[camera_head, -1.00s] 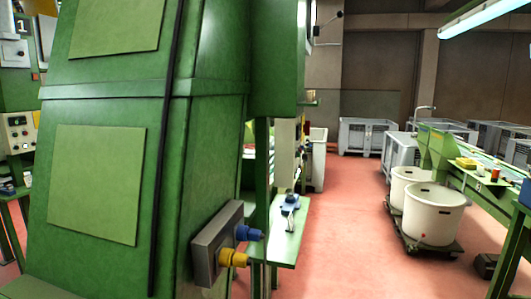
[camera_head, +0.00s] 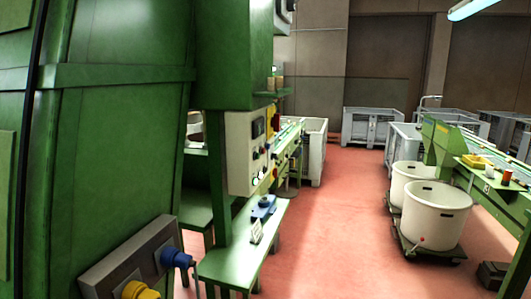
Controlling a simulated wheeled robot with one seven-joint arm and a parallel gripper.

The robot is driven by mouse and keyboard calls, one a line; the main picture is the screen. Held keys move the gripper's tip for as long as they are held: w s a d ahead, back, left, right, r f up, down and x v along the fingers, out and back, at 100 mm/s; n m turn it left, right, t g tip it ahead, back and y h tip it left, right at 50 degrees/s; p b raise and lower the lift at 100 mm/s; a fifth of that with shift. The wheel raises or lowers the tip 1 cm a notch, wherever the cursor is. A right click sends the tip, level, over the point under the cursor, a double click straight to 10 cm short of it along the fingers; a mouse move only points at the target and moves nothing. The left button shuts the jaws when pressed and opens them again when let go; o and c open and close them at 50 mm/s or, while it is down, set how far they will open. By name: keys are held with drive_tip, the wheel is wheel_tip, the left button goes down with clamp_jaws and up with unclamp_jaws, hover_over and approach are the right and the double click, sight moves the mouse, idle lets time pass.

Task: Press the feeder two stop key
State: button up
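A pale control panel (camera_head: 243,153) with a dark display and several small keys hangs on the green machine frame, left of the middle. It is seen at an angle. Its keys, some red, are too small to read, and I cannot tell which feeder it belongs to or which one is a stop key. My gripper is not in view.
A large green machine (camera_head: 120,130) fills the left. A grey box (camera_head: 125,262) with blue and yellow connectors juts out from it. A green bench (camera_head: 235,263) holds a blue device (camera_head: 263,207). White tubs (camera_head: 436,211) stand right; the red floor (camera_head: 335,235) between is clear.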

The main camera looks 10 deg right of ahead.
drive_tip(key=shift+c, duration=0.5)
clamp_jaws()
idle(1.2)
